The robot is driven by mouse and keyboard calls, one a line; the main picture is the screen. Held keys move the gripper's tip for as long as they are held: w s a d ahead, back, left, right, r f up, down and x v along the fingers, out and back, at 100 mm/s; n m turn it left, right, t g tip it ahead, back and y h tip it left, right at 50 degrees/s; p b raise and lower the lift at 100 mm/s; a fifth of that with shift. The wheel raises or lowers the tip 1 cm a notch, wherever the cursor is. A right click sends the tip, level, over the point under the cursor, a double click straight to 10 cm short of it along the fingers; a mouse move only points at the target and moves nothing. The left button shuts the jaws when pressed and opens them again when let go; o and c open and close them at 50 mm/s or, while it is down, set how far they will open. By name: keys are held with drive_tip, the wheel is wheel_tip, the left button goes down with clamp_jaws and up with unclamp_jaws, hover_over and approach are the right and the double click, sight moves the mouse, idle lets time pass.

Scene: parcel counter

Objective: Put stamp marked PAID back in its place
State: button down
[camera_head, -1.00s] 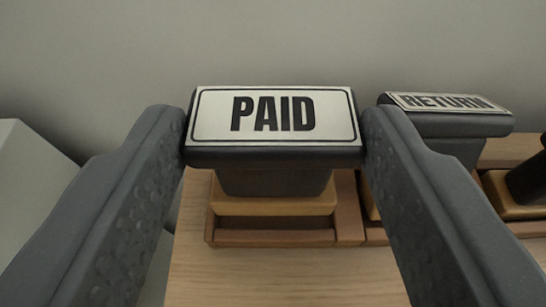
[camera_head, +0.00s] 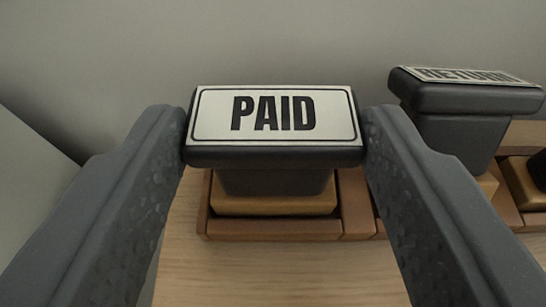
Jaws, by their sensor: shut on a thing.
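The stamp marked PAID (camera_head: 273,115) has a dark grey head with a white label on top and a tan wooden base below. My gripper (camera_head: 274,130) is shut on its head, one finger on each side, and the stamp is upright. Its base shows within the left end compartment of a brown wooden rack (camera_head: 275,229). The rack's front rail and divider are visible around the base. I cannot tell whether the base rests on the compartment floor, as the stamp's head hides most of it.
A stamp marked RETURN (camera_head: 468,92) stands in the rack to the right, close to my right finger. Another dark stamp (camera_head: 538,172) is cut off at the right edge. A grey wall (camera_head: 270,40) is behind. The wooden counter (camera_head: 285,275) in front is clear.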

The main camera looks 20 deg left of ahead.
drive_tip(key=c, duration=0.8)
unclamp_jaws()
drive_tip(key=shift+s+r, duration=0.1)
drive_tip(key=shift+v, duration=2.5)
drive_tip(key=o, duration=0.6)
drive_tip(key=shift+p, duration=0.3)
